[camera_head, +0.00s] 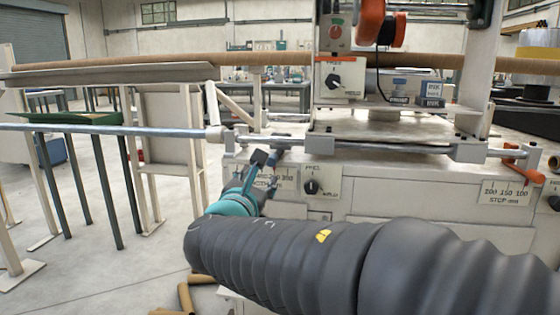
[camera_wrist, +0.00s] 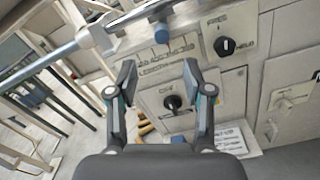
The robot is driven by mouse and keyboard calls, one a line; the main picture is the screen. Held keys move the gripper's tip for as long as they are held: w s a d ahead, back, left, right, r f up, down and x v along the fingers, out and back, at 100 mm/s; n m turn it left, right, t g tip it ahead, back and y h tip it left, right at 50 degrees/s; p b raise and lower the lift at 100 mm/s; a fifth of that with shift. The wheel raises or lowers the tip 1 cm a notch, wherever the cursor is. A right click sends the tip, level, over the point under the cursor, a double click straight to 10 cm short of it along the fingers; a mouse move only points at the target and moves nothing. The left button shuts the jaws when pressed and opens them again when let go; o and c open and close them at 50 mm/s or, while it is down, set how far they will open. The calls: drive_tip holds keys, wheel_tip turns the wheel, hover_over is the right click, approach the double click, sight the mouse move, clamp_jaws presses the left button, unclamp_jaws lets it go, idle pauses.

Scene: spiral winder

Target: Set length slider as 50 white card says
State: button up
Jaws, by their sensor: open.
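My gripper (camera_head: 264,171) is open and empty in front of the machine's front panel; its two dark fingertips also show spread apart in the wrist view (camera_wrist: 160,77). Beyond the fingertips in the wrist view, a blue-capped slider knob (camera_wrist: 161,34) hangs from the rail above a pale scale plate (camera_wrist: 166,59). The fingers are apart from the knob. The plate's figures are too small to read surely, and my gripper partly hides it in the head view. A whitish card (camera_wrist: 236,137) shows at the right finger's base; its writing is not legible.
A black PRES knob (camera_head: 311,186) sits right of my gripper, and another black switch (camera_wrist: 173,102) lies below the scale. An orange-handled stop slider (camera_head: 522,165) stands over a 200-150-100 STOP mm plate (camera_head: 505,192). A long metal rod (camera_head: 110,129) extends left. Brown tubes (camera_head: 186,298) lie on the floor.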

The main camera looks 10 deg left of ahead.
sight(271, 161)
drive_tip(key=w, duration=1.3)
drive_tip(key=shift+w+d, duration=0.3)
drive_tip(key=shift+w, duration=0.1)
drive_tip(key=shift+c, duration=0.3)
clamp_jaws()
